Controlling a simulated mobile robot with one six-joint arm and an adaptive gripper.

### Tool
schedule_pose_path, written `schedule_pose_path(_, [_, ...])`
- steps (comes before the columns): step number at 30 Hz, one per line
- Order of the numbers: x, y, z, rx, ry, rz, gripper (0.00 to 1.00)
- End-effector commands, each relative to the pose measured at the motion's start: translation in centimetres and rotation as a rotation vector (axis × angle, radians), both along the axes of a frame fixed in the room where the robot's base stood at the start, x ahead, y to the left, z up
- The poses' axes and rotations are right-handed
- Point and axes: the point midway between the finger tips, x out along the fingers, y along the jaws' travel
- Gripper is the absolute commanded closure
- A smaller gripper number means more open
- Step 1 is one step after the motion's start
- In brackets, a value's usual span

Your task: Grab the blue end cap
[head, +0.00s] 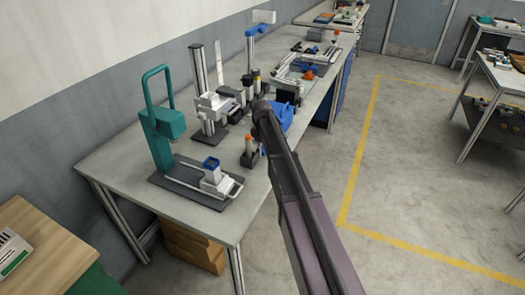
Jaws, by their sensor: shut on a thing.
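A small blue square part (211,163) sits on top of a white block on the grey fixture at the near end of the long workbench; it may be the blue end cap, but it is too small to be sure. A larger blue object (282,115) lies farther back on the bench, partly hidden behind my dark arm. My arm rises from the bottom and reaches over the bench's right edge. My gripper cannot be made out; its fingers and anything between them are hidden.
A teal frame (163,127) stands at the fixture's left end. Behind it are a grey column stand (206,95) and several small dark parts. A small orange-topped piece (249,145) stands beside my arm. The bench's near left corner is bare.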

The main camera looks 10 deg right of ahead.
Motion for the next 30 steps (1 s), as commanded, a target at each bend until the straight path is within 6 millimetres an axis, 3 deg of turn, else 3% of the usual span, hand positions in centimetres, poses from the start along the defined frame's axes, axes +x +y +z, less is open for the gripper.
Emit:
schedule_pose_path(11, [0.0, 0.0, 1.8, 0.0, 0.0, 0.0, 0.74])
schedule_pose_path(30, [0.0, -0.1, 8.1, 0.0, 0.0, -0.001, 0.74])
